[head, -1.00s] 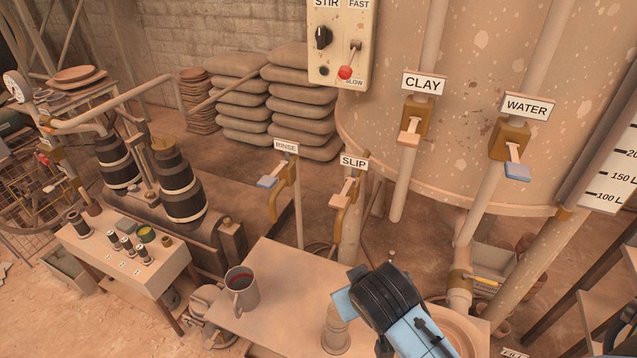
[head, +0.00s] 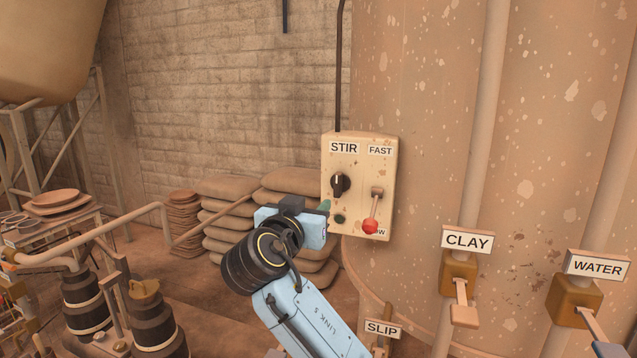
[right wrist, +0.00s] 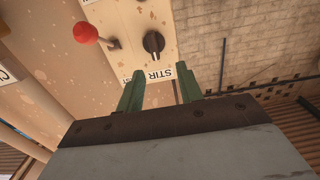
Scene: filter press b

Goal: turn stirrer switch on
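The stirrer switch is a black rotary knob (head: 340,184) under the STIR label on a cream control box (head: 388,160). The knob also shows in the right wrist view (right wrist: 153,43), just beyond the fingertips. My right gripper (head: 325,207) is in front of the box's lower left, below the knob. In the right wrist view, its two green fingers (right wrist: 160,82) stand apart with nothing between them. I see no contact with the knob. My left gripper is not in view.
A red-balled lever (head: 370,226) on the same box points down, right of the knob. The large speckled tank (head: 425,120) stands behind on the right. CLAY (head: 464,290) and WATER (head: 577,302) valve handles are lower right.

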